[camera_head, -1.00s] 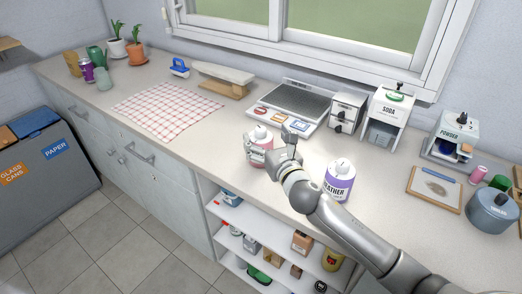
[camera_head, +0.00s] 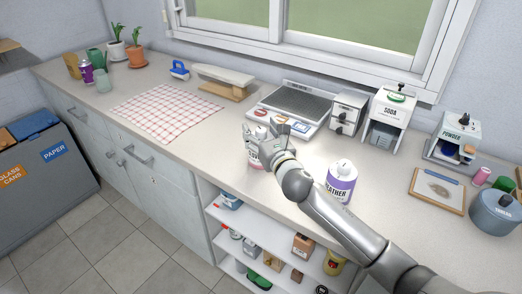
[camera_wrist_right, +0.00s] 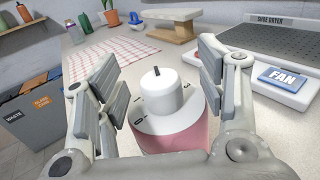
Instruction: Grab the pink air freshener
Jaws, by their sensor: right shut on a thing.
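The pink air freshener (camera_head: 255,158) is a bottle with a white top on the counter's front part. It also shows in the right wrist view (camera_wrist_right: 178,135), with its white cap facing the camera. My right gripper (camera_head: 256,138) is shut on it, with one finger on each side. The fingers hide much of the bottle in the head view. I cannot tell whether its base touches the counter. My left gripper is not in view.
A purple-labelled bottle (camera_head: 341,183) stands to the right, near my right arm. A scale-like shoe dryer (camera_head: 297,103) with buttons lies behind. A checkered cloth (camera_head: 165,112) lies to the left. An open shelf (camera_head: 265,235) is below the counter edge.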

